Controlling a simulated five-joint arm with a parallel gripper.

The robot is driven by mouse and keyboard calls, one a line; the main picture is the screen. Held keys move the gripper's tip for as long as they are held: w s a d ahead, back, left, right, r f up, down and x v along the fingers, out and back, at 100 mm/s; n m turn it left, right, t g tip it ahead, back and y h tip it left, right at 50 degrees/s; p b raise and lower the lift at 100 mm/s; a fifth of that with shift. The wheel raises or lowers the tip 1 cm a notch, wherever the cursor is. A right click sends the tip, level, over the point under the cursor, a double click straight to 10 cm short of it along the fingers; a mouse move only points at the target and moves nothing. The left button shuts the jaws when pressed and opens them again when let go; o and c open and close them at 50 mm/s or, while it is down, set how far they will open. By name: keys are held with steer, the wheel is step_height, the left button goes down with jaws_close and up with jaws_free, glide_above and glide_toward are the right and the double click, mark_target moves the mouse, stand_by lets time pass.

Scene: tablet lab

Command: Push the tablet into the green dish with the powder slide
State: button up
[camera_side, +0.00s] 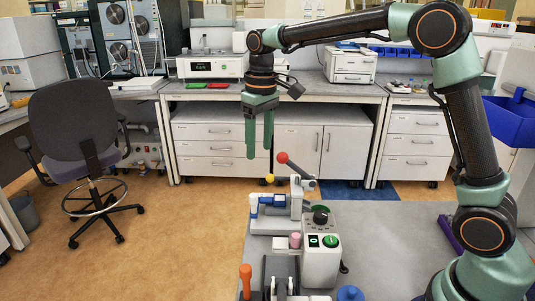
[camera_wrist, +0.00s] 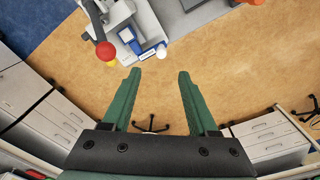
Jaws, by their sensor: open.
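My gripper (camera_side: 259,150) hangs open and empty above and beyond the far left end of the grey bench, its green fingers pointing down. In the wrist view its fingers (camera_wrist: 157,76) are spread over bare floor. A small press-like device (camera_side: 296,198) stands on the bench, with a blue and white part (camera_side: 270,200) on its left that may be the powder slide; the blue part also shows in the wrist view (camera_wrist: 130,40). A green round edge (camera_side: 321,209) behind a black knob may be the dish. I cannot make out the tablet.
A red-ball lever (camera_side: 282,158) rises from the device, near my gripper; the ball shows in the wrist view (camera_wrist: 106,51). A white control box (camera_side: 321,260) with a green button and an orange-handled tool (camera_side: 245,280) stand nearer. The bench's right middle (camera_side: 390,250) is clear.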

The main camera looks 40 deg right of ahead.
mark_target(253, 195)
steer(key=shift+g, duration=0.3)
steer(key=f, duration=0.4)
steer(key=w+f, duration=0.1)
steer(key=f, duration=0.4)
steer(key=w+f, duration=0.1)
steer(key=f, duration=0.4)
steer(key=shift+a, duration=0.35)
jaws_close()
stand_by(0.6)
